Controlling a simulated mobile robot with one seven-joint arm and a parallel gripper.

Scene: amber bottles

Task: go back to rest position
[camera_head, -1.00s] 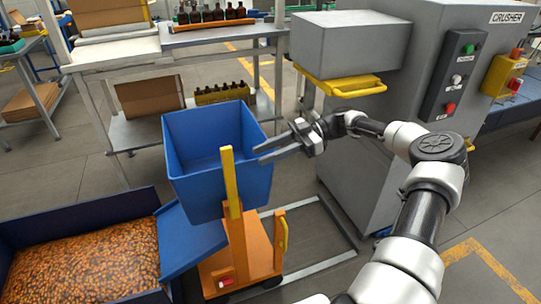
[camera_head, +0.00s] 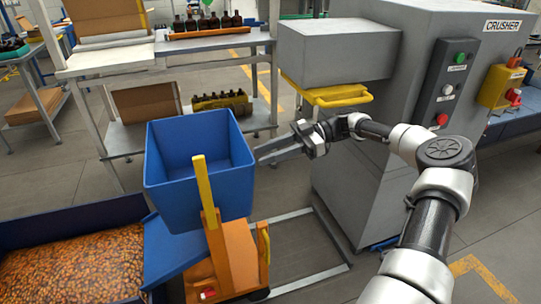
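My gripper (camera_head: 272,154) is at the end of my arm, which reaches in from the lower right. Its fingers point left, close to the right side of the blue bin (camera_head: 198,170). Nothing shows between the fingers. Whether they touch the bin's rim or only overlap it in view, I cannot tell. The two fingers look slightly apart at their tips. The blue bin is upright on an orange trolley (camera_head: 237,262) with a yellow post, and its inside looks empty.
The grey crusher (camera_head: 365,190) stands right of my gripper, with a yellow-handled tray (camera_head: 340,95). A blue container (camera_head: 75,225) of amber pieces is at lower left. Shelving (camera_head: 140,55) with amber bottles (camera_head: 208,22) stands behind. Grey floor rails lie between trolley and crusher.

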